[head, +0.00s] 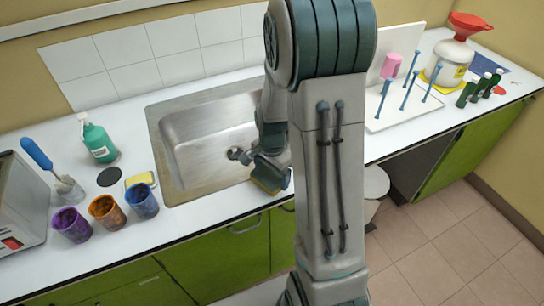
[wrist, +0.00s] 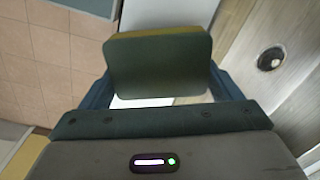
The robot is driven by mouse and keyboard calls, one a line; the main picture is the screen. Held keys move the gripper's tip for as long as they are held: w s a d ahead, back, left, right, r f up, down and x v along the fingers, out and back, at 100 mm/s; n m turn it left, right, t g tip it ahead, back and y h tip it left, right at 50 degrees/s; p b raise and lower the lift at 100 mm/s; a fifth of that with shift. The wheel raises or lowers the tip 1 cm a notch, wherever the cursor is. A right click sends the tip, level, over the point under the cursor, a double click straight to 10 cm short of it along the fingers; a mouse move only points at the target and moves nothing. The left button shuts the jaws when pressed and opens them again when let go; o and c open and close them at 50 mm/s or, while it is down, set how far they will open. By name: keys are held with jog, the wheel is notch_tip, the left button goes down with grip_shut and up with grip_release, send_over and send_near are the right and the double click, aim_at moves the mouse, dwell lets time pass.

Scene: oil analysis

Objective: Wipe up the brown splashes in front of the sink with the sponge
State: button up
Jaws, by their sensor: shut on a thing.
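My gripper (head: 266,168) is shut on the sponge (wrist: 158,68), which shows a dark green face and a yellow edge in the wrist view. In the head view the sponge (head: 270,184) is a small yellowish-brown piece below my gripper, at the front right of the sink (head: 205,142). I cannot tell whether it touches the counter. White counter (wrist: 140,102) shows beside the sponge in the wrist view. I see no brown splashes in either view; my arm and the sponge hide part of the counter in front of the sink.
Purple, orange and blue cups (head: 141,201) stand left of the sink. A green bottle (head: 99,143), a black disc (head: 111,177) and a yellow pad (head: 140,180) are behind them. The counter's front edge is close to my gripper.

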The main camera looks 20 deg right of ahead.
jog(key=shift+s+a+r+p, duration=0.15)
jog(key=shift+r+p, duration=0.15)
jog(key=shift+r, duration=0.35)
jog(key=shift+r+p, duration=1.6)
jog(key=shift+r, duration=0.65)
